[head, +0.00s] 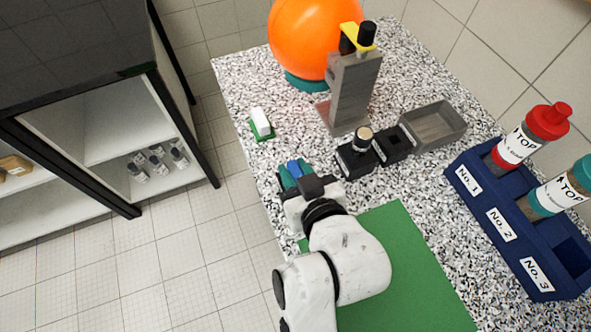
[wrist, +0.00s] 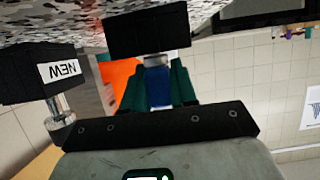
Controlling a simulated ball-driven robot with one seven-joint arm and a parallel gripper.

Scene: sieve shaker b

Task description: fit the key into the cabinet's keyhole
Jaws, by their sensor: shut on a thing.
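My gripper (head: 297,176) is above the near left part of the speckled table, with its teal fingers closed on a blue piece, which appears to be the key (head: 294,169). In the wrist view the key (wrist: 158,88) shows between the teal fingers (wrist: 158,90). A short pale metallic part lies beyond it, and a black block (wrist: 148,32) covers its far end. I cannot tell whether the block belongs to the key. At the left stands a black-framed cabinet (head: 90,50) with open white shelves, apart from my gripper. No keyhole shows.
An orange ball (head: 312,35) is behind. A blue rack (head: 512,225) stands right. Tiled floor is clear between cabinet and table.

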